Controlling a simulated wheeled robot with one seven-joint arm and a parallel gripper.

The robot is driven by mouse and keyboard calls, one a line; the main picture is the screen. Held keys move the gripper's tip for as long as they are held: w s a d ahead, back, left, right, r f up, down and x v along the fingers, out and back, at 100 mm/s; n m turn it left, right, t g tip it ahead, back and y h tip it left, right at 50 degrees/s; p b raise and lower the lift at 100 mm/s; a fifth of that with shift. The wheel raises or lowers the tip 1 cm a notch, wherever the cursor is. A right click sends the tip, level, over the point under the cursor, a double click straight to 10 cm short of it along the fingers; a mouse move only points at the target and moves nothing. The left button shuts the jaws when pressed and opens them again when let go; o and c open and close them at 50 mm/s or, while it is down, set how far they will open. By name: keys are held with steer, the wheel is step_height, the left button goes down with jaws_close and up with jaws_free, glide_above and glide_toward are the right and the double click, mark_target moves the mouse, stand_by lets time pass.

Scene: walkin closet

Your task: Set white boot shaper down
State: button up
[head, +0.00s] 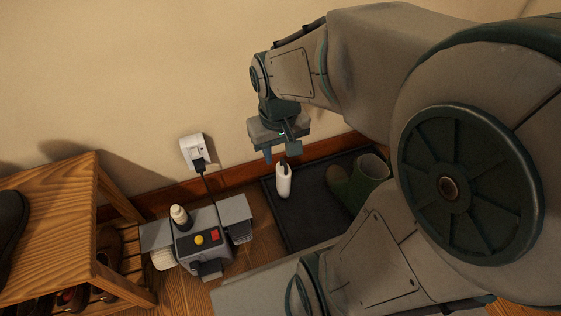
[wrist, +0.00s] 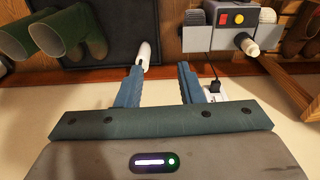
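The white boot shaper (head: 283,182) is a slim white piece with a dark top. It appears upright over the black boot tray (head: 303,222), near the tray's back left; its base seems to be on the tray. My gripper (head: 277,153) is just above it, fingers pointing down. In the wrist view my gripper (wrist: 160,77) has its fingers wide apart with nothing between them. The shaper (wrist: 143,54) shows there just beyond the left fingertip; I cannot tell if they touch.
Green boots (head: 358,180) stand on the tray's right side. Left of the tray is a grey machine (head: 203,243) with red and yellow buttons and a white-capped bottle (head: 180,217). A wall outlet (head: 193,152) with a plugged cord is behind. A wooden shoe rack (head: 60,220) stands at left.

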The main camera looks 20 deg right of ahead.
steer(key=s, duration=0.3)
steer(key=s+a, duration=0.1)
steer(key=shift+s+a+r, duration=0.1)
steer(key=shift+s+r, duration=0.15)
steer(key=shift+s, duration=0.05)
